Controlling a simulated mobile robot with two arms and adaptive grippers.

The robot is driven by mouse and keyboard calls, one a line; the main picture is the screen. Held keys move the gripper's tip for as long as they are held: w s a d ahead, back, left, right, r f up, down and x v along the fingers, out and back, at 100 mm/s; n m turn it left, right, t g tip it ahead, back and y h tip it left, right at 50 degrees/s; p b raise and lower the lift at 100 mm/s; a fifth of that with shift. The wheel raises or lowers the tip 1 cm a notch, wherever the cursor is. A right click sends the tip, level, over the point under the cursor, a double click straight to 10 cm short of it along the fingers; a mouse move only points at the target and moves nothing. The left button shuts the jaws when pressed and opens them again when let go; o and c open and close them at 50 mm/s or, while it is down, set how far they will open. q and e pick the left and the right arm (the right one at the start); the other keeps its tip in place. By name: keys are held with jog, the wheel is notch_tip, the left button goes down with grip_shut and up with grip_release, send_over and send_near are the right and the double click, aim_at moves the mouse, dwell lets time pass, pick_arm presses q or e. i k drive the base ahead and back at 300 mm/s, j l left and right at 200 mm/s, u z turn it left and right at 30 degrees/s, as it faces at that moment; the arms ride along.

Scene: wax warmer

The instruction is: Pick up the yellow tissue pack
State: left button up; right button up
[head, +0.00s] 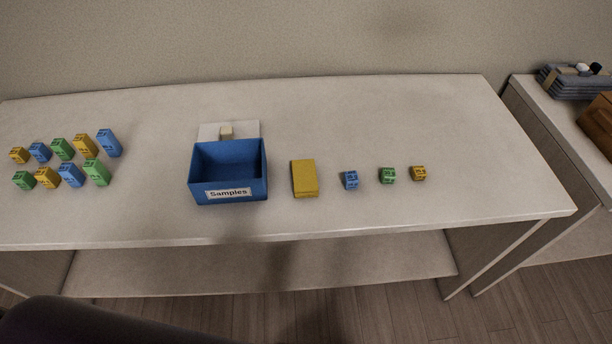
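The yellow tissue pack (304,178) is most likely the plain yellow block lying on the white table (370,120), just right of the blue box. Nothing touches it. No gripper shows in the head view. A dark, blurred shape at the lower left corner may be part of my own body.
A blue open box labelled "Samples" (229,186) stands left of the pack, with a white card (246,129) behind it. Small blue (350,180), green (387,175) and yellow (418,173) blocks lie to the right. Several coloured blocks (62,149) stand far left. The table's right part is clear.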

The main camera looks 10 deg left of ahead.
aim_at(303, 173)
jog(key=k+j+u, duration=0.2)
jog(key=u, duration=0.25)
jog(key=k+j+u, duration=0.45)
jog(key=i+l, duration=0.1)
